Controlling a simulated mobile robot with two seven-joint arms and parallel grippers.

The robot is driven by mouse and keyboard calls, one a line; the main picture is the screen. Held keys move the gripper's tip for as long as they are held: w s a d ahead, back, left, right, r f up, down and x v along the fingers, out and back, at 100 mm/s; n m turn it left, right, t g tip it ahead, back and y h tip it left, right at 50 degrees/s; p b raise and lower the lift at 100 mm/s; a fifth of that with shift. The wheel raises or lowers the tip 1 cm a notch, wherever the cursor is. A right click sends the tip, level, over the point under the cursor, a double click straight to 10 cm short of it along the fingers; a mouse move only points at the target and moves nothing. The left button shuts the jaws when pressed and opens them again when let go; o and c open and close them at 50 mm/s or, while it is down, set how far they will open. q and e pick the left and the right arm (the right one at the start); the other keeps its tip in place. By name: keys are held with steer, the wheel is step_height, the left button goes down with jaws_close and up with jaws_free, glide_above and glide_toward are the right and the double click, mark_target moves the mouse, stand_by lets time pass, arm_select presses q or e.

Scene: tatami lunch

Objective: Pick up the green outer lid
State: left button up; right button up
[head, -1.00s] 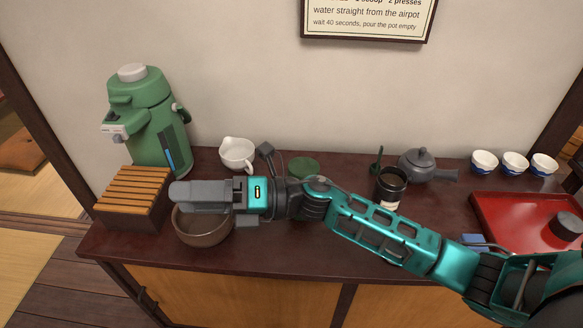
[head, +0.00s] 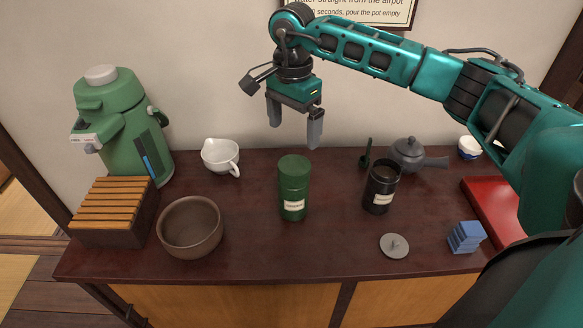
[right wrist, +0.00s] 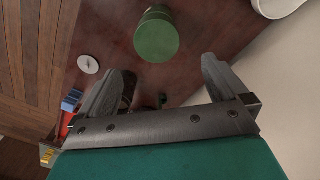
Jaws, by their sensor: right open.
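The green outer lid (head: 294,171) sits on top of the green canister (head: 293,208), which stands upright near the middle of the counter with a small label on its front. In the right wrist view the round green lid top (right wrist: 156,38) shows beyond the fingers. My right gripper (head: 295,138) is open and empty, pointing down above and a little behind the lid, apart from it. In the right wrist view its two fingers (right wrist: 170,85) are spread wide with nothing between them. My left gripper is not in view.
A dark open canister (head: 381,188) and a grey teapot (head: 408,155) stand to the right. A small grey knobbed lid (head: 394,246) and a blue block (head: 466,237) lie in front. A brown bowl (head: 190,227), white pitcher (head: 221,157) and green airpot (head: 122,125) are left.

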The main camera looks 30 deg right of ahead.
mark_target(294, 165)
step_height(294, 165, down, 5)
steer(key=shift+s+f, duration=0.1)
steer(key=shift+f, duration=0.1)
steer(key=shift+s+a+f, duration=0.1)
steer(key=shift+s+f, duration=0.05)
steer(key=shift+f, duration=1.2)
steer(key=shift+s+f, duration=0.1)
steer(key=shift+f, duration=1.25)
steer(key=shift+c, duration=0.2)
steer(key=c, duration=0.7)
